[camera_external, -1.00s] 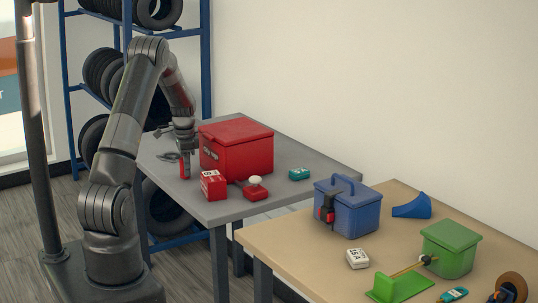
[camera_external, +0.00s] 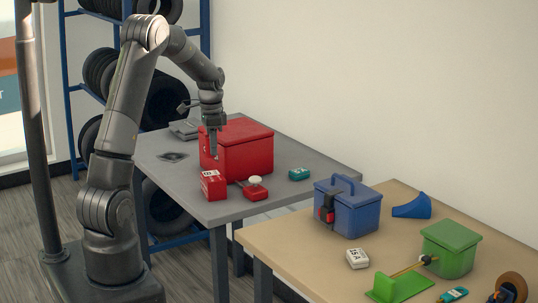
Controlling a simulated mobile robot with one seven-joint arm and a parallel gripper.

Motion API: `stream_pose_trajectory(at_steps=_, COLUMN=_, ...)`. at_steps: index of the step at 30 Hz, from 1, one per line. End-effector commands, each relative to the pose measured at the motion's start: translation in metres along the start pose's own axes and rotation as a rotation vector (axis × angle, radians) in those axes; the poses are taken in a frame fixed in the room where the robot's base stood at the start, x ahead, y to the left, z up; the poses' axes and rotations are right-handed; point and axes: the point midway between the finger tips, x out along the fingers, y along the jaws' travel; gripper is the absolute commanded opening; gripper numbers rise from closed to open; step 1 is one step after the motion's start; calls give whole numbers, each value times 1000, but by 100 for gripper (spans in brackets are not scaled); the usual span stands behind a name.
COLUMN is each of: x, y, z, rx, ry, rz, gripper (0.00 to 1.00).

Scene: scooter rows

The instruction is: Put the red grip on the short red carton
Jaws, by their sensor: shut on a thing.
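The short red carton (camera_external: 213,186) stands upright near the front edge of the grey table, with a white label on its face. My gripper (camera_external: 213,153) is above and behind it in the picture, in front of the large red box (camera_external: 250,155). It points down and is shut on the red grip. The grip is hard to pick out against the red box behind it, and I cannot tell its exact outline. The carton's top shows nothing on it, and the gripper looks apart from it.
A red item with a white knob (camera_external: 255,188) lies right of the carton, and a teal item (camera_external: 299,174) farther right. A flat dark piece (camera_external: 173,157) lies on the grey table (camera_external: 295,196) at left. A tan table (camera_external: 300,256) holds blue and green boxes.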

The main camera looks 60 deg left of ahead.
Motion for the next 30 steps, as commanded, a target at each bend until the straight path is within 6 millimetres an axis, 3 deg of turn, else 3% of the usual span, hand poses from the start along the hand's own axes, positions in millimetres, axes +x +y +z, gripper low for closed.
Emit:
stream_pose_trajectory(at_steps=3, x=-20, y=40, z=-17, rx=59, ry=4, rz=-3, gripper=9)
stream_pose_trajectory(at_steps=9, x=-45, y=101, z=-32, rx=144, ry=3, rz=-5, gripper=9)
stream_pose_trajectory(at_steps=14, x=-54, y=128, z=-36, rx=182, ry=1, rz=-7, gripper=9)
stream_pose_trajectory(at_steps=19, x=-43, y=115, z=-29, rx=186, ry=-3, rz=-4, gripper=9)
stream_pose_trajectory(at_steps=30, x=5, y=38, z=-4, rx=186, ry=-2, rz=-6, gripper=9)
